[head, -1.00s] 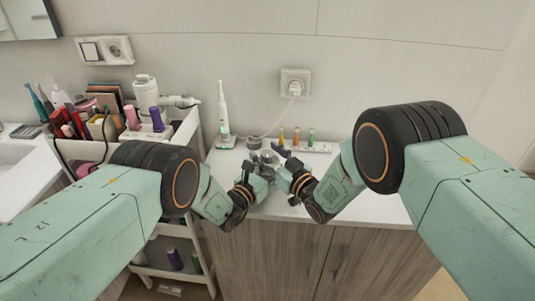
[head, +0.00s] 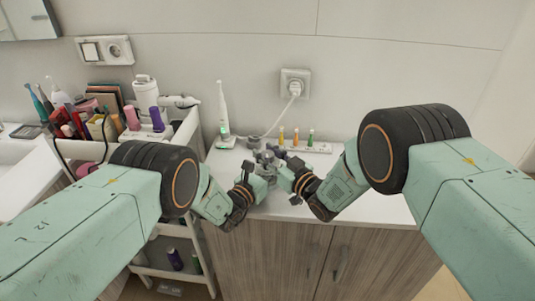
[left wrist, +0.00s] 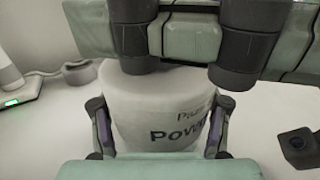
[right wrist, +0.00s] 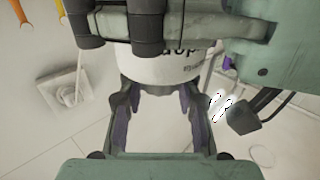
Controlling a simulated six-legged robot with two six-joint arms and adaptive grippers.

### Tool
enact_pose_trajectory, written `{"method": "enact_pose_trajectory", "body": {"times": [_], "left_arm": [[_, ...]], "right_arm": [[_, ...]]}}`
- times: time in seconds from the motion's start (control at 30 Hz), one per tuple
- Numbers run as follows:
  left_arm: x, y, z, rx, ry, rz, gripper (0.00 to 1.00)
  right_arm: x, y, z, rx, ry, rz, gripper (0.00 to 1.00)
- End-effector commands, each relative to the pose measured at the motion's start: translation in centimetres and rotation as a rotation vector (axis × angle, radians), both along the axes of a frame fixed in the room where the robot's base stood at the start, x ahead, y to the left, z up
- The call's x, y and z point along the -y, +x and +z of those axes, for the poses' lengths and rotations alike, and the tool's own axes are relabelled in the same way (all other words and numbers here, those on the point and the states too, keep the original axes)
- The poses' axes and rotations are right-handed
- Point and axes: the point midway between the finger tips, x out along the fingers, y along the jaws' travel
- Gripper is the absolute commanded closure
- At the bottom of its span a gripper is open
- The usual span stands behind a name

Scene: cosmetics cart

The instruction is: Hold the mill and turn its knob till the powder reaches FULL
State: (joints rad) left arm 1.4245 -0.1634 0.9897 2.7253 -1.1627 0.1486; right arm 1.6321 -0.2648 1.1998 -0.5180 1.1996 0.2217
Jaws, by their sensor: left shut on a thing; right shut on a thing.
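The mill (left wrist: 150,105) is a pale round body with dark print, part of which reads "Pow"; it stands between my left fingers in the left wrist view. My left gripper (left wrist: 156,128) is shut on its body, one finger on each side. My right gripper (right wrist: 160,105) is shut at the mill's upper part. The printed body also shows at the top of the right wrist view (right wrist: 175,70). The knob is hidden by my right fingers and wrist. In the head view both grippers meet over the counter and hide most of the mill. The powder level and FULL mark cannot be made out.
An electric toothbrush (head: 223,110) stands behind on the white counter (head: 375,205). A rack with small coloured brushes (head: 308,145) lies at the back, below a socket (head: 296,82) with a cable. A loaded cart (head: 190,135) stands left. The counter's right side is clear.

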Motion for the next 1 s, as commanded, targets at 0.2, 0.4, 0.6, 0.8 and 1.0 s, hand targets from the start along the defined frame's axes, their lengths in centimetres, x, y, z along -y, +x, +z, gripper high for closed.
{"method": "enact_pose_trajectory", "body": {"times": [0.2, 0.4, 0.6, 0.8, 1.0], "left_arm": [[0.15, -0.04, -0.02, -0.001, 0.000, -0.003, 0.90], [0.18, -0.06, -0.02, -0.001, 0.000, -0.004, 0.90], [0.22, -0.08, -0.02, -0.001, 0.000, -0.004, 0.90], [0.27, -0.10, -0.03, -0.001, 0.000, -0.005, 0.90], [0.28, -0.12, -0.05, -0.001, 0.000, -0.006, 0.90]], "right_arm": [[0.00, 0.06, 0.08, 0.006, 0.002, 0.123, 0.98], [-0.09, 0.04, 0.10, 0.006, 0.004, 0.245, 0.98], [-0.13, 0.04, 0.14, 0.008, 0.004, 0.344, 0.99], [-0.15, 0.06, 0.16, 0.008, 0.006, 0.420, 0.99], [-0.16, -0.01, 0.19, 0.006, 0.004, 0.469, 0.99]]}}
